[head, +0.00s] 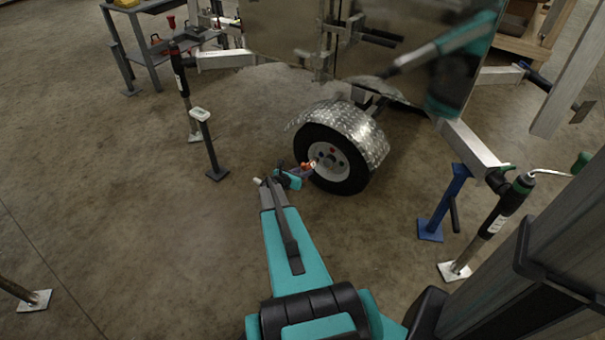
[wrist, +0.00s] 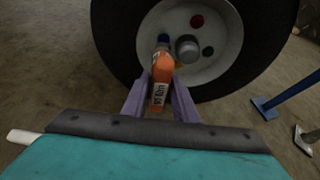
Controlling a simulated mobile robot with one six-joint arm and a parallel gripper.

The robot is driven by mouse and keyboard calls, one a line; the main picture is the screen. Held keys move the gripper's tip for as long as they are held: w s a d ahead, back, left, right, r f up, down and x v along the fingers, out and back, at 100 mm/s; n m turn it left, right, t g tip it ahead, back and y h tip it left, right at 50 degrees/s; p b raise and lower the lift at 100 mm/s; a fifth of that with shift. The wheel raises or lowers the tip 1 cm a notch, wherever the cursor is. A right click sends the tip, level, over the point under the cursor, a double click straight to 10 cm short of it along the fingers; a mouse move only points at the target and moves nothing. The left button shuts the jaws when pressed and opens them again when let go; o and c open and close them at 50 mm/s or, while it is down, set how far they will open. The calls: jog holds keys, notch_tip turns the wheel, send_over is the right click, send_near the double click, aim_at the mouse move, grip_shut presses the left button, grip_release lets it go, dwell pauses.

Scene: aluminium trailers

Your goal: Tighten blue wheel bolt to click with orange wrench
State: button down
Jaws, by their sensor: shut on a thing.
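The trailer wheel (head: 333,160) stands under a patterned metal fender. In the wrist view its white rim (wrist: 215,55) fills the upper middle, with a grey hub cap (wrist: 187,48) at its centre. The blue bolt (wrist: 163,39) shows just left of the hub. A red bolt (wrist: 197,21) and a green bolt (wrist: 207,51) also show. My gripper (wrist: 160,100) is shut on the orange wrench (wrist: 160,75), which points at the blue bolt. I cannot tell whether its tip is seated on the bolt. In the head view my gripper (head: 300,172) is close in front of the wheel.
A blue stand (head: 443,205) and a jack with a green handle (head: 508,205) stand right of the wheel. A dark post with a white top (head: 208,145) stands to the left. A grey shelf (head: 150,50) is at the back left.

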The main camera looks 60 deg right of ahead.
aim_at(310, 168)
jog(key=shift+d+p, duration=0.3)
jog(key=shift+d, duration=1.65)
jog(key=shift+f+m+b, duration=0.2)
jog(key=shift+m+b, duration=0.1)
jog(key=shift+b, duration=0.7)
jog(key=shift+s+a+b, duration=0.1)
jog(key=shift+b, duration=0.35)
jog(key=m+t+b, duration=0.1)
jog(key=b, duration=0.3)
jog(key=shift+m+t, duration=0.3)
jog(key=b, duration=0.3)
jog(key=shift+f+m, duration=0.1)
jog(key=shift+m, duration=0.3)
jog(key=m+t+b, duration=0.2)
jog(key=m+b, duration=0.1)
jog(key=b, duration=1.1)
jog(key=shift+s+t+h, duration=0.15)
jog(key=shift+t+h, duration=0.15)
jog(key=shift+h, duration=0.1)
jog(key=shift+m+b, duration=0.5)
jog(key=shift+b, duration=0.15)
